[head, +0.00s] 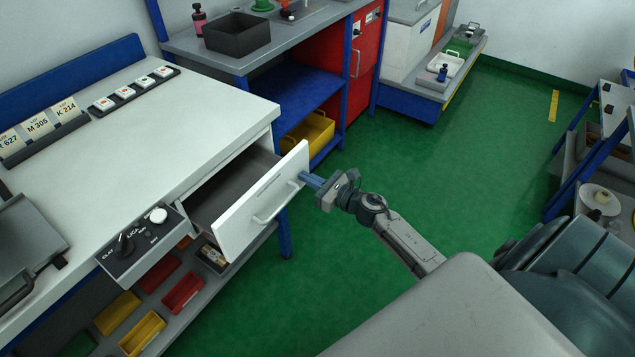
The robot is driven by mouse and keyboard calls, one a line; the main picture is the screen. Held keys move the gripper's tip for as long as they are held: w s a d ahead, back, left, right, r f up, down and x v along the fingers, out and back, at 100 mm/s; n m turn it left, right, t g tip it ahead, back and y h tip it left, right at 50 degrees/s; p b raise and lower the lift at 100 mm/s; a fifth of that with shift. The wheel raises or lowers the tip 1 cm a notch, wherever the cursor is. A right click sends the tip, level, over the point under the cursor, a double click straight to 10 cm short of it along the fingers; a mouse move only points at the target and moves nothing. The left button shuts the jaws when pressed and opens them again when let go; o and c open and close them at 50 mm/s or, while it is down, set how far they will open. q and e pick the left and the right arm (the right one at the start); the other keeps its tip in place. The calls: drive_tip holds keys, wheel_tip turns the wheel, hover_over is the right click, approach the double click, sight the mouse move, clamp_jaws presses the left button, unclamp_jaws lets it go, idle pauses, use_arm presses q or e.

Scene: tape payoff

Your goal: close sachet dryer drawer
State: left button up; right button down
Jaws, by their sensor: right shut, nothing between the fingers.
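The white drawer (250,215) of the bench stands pulled well out, and its dark, empty-looking inside shows behind the front panel. A white bar handle (274,206) is on its front. My right gripper (308,180) is shut and empty, with its blue fingertips at the right end of the drawer front, close to or touching it; I cannot tell which. My left gripper is not in view.
The white bench top (110,150) carries number cards and a row of small buttons. A grey control box (140,245) with a knob hangs left of the drawer. Red and yellow bins (142,332) sit on the shelf below. Green floor (440,170) is clear at right.

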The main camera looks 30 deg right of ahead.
sight(295, 172)
drive_tip(key=x, duration=0.4)
drive_tip(key=shift+w+a, duration=0.15)
drive_tip(key=shift+w, duration=0.25)
drive_tip(key=b+x, duration=0.1)
drive_tip(key=x, duration=0.5)
drive_tip(key=shift+w, duration=0.1)
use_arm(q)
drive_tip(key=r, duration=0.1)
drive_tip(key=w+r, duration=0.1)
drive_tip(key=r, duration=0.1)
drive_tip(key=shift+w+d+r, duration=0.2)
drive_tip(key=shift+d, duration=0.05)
use_arm(e)
drive_tip(key=shift+r, duration=0.25)
drive_tip(key=shift+a+r, duration=0.1)
